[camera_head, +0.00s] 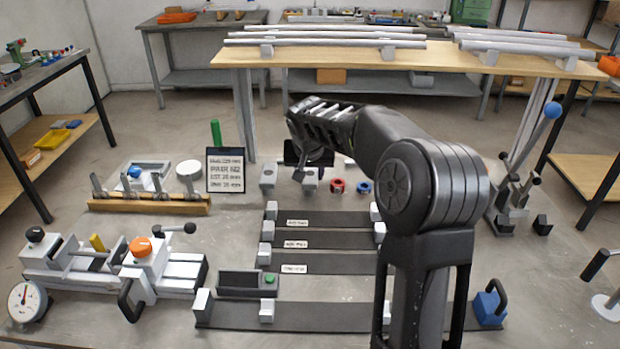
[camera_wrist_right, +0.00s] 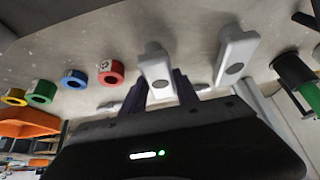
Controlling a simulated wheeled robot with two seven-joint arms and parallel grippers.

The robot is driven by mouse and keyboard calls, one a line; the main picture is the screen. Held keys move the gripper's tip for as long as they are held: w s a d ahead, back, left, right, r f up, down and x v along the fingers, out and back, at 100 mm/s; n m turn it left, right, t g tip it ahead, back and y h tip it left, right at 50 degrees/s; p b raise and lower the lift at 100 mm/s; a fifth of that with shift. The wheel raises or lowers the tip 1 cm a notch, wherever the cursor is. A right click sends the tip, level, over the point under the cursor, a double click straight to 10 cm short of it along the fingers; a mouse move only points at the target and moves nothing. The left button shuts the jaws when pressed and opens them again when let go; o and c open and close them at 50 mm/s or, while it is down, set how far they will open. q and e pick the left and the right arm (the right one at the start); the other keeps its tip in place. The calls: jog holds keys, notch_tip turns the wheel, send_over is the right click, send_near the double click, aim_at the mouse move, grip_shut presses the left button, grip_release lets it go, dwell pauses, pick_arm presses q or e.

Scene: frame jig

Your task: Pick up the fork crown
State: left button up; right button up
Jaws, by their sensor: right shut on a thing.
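One grey fork crown (camera_head: 310,181) is under my right gripper (camera_head: 308,162) at the middle of the bench. In the right wrist view the same grey piece (camera_wrist_right: 156,72) sits between the two dark fingers (camera_wrist_right: 160,90), which are shut on it. It looks to be at or very near the bench top; I cannot tell if it is lifted. A second, similar grey piece (camera_head: 268,177) stands apart to its left, and it also shows in the right wrist view (camera_wrist_right: 236,52). My left gripper is not in view.
A red ring (camera_head: 337,185) and a blue ring (camera_head: 363,187) lie right of the held piece. A black sign (camera_head: 225,170) and a wooden rack (camera_head: 150,203) stand to the left. Dark jig rails (camera_head: 320,218) lie in front. A tube table (camera_head: 480,60) is behind.

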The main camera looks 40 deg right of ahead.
aim_at(310, 175)
grip_shut()
notch_tip(310, 175, up, 10)
dwell(0.5)
dwell(0.6)
